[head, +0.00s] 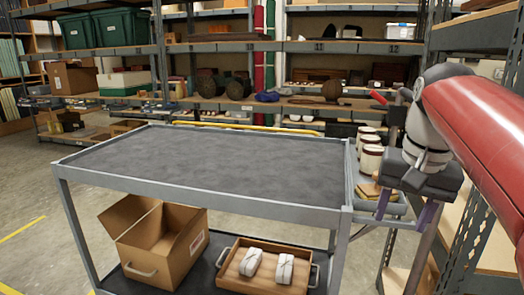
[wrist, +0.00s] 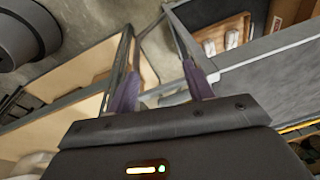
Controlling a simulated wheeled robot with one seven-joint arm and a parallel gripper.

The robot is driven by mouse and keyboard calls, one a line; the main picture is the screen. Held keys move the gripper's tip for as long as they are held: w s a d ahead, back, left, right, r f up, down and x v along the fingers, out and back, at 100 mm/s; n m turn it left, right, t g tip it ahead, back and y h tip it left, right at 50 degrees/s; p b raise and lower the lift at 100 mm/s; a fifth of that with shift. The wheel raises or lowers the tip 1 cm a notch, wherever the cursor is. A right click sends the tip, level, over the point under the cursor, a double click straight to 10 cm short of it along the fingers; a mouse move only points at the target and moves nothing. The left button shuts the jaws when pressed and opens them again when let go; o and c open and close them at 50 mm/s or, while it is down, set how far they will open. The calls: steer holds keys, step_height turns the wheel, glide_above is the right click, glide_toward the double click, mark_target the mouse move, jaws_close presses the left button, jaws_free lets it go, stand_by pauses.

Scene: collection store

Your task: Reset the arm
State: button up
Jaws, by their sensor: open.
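My gripper (head: 404,216) hangs at the right of the head view, just off the right end of the grey cart (head: 347,180). Its two purple-based fingers point down and stand apart with nothing held. In the wrist view my gripper (wrist: 152,35) also shows open, with floor and shelf edges beyond the fingers. My red arm comes in from the right edge of the head view. The cart's dark top is empty.
An open cardboard box (head: 160,245) and a wooden tray (head: 230,268) with two white wrapped objects sit on the cart's lower shelf. Several white jars (head: 370,160) stand behind my gripper. Shelving uprights (head: 468,200) are close on the right. Floor at left is clear.

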steer(key=s+a+f+n+t, duration=0.1)
steer(key=s+a+f, duration=0.3)
steer(key=f, duration=0.5)
steer(key=s+a+f+n+t, duration=0.2)
steer(key=s+a+f+n, duration=0.2)
steer(key=f, duration=0.5)
steer(key=s, duration=0.2)
steer(key=shift+s+t, duration=0.3)
steer(key=shift+s, duration=0.1)
steer(key=shift+a+r, duration=0.1)
